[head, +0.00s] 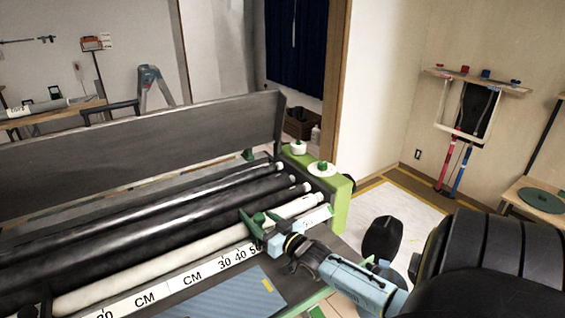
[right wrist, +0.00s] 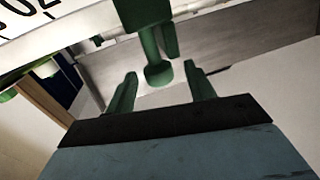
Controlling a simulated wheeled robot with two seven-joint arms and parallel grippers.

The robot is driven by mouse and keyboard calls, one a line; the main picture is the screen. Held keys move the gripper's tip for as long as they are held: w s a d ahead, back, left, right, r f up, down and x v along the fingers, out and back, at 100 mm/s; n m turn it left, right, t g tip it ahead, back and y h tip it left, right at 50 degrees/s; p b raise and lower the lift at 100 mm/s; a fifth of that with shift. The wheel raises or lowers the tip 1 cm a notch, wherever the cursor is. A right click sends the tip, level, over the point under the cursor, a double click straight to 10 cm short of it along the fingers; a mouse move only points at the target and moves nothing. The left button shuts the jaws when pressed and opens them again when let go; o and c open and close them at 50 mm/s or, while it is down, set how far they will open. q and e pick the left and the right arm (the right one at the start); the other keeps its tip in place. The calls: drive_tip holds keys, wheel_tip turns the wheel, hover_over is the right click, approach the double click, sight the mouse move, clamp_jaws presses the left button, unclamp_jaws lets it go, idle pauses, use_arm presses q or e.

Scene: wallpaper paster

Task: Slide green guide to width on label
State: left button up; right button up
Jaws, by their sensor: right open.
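The green guide (head: 257,219) sits on the front rail of the wallpaper paster, at the right end of the white scale label (head: 160,289), near the "50". In the right wrist view, the guide's rounded stem (right wrist: 158,73) hangs down and the label (right wrist: 70,18) shows at upper left. My right gripper (head: 268,235) is just in front of the guide. In the right wrist view its two green fingers (right wrist: 160,82) are open, one on each side of the stem, with visible gaps. I cannot tell how deep the stem reaches between them. My left gripper is not in view.
Black and white rollers (head: 150,225) run along the machine, with a grey board (head: 140,140) behind. A green end housing (head: 335,185) closes its right end. A blue sheet (head: 225,295) lies below the label. A wall shelf (head: 475,80) and side table (head: 540,200) stand at right.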

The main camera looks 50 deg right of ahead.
drive_tip(key=s+a, duration=0.1)
drive_tip(key=s, duration=0.8)
drive_tip(key=shift+p, duration=0.3)
drive_tip(key=shift+a, duration=0.1)
